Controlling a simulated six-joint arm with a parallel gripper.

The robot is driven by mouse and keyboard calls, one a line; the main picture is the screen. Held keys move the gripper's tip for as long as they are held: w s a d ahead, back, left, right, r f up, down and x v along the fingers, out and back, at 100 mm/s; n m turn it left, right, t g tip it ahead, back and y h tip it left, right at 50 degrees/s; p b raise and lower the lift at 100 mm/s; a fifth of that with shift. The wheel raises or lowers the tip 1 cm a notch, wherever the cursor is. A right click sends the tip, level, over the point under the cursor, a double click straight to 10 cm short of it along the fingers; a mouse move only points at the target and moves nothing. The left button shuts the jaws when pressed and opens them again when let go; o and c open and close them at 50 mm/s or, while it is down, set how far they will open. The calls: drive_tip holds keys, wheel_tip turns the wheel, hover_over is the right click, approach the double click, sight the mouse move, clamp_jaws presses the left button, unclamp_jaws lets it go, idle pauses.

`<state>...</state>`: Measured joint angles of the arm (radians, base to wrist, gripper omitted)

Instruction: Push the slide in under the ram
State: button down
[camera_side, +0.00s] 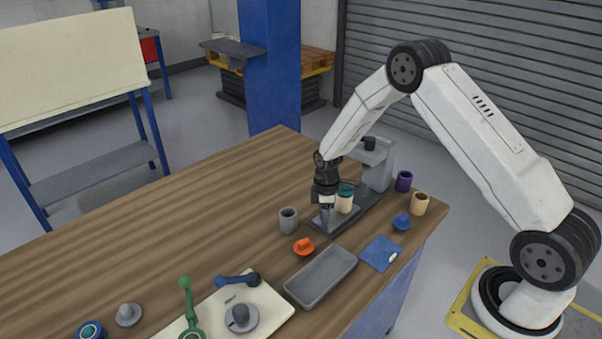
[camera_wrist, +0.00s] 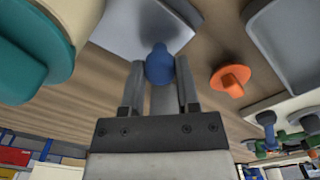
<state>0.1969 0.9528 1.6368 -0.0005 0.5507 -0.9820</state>
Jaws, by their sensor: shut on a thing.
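The press (camera_side: 379,165) stands on the wooden bench, with its dark ram (camera_side: 369,144) at the top. A cream roller with a teal top (camera_side: 345,201) stands on the press's dark base, out to the near side of the ram. It also shows large at the left of the wrist view (camera_wrist: 28,62). My gripper (camera_side: 325,212) is at the base's near end, beside the roller. In the wrist view my gripper (camera_wrist: 160,78) is shut on a round blue knob (camera_wrist: 159,62). A grey plate (camera_wrist: 140,22) lies beyond the knob. The slide's edges are partly hidden by my gripper.
A grey cup (camera_side: 288,221), an orange knobbed piece (camera_side: 303,247) and a grey tray (camera_side: 321,276) lie near the base. A blue cloth (camera_side: 381,253), blue piece (camera_side: 401,222), tan cup (camera_side: 419,204) and purple cup (camera_side: 404,181) sit at right.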

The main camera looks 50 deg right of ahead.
sight(349, 193)
idle(0.8)
drive_tip(key=d, duration=1)
drive_tip(key=shift+d, duration=0.3)
drive_tip(key=c, duration=0.6)
unclamp_jaws()
drive_tip(key=shift+d, duration=0.1)
drive_tip(key=shift+o, duration=1.3)
drive_tip(key=shift+r, duration=0.15)
drive_tip(key=shift+r, duration=3.8)
drive_tip(key=shift+a, duration=0.2)
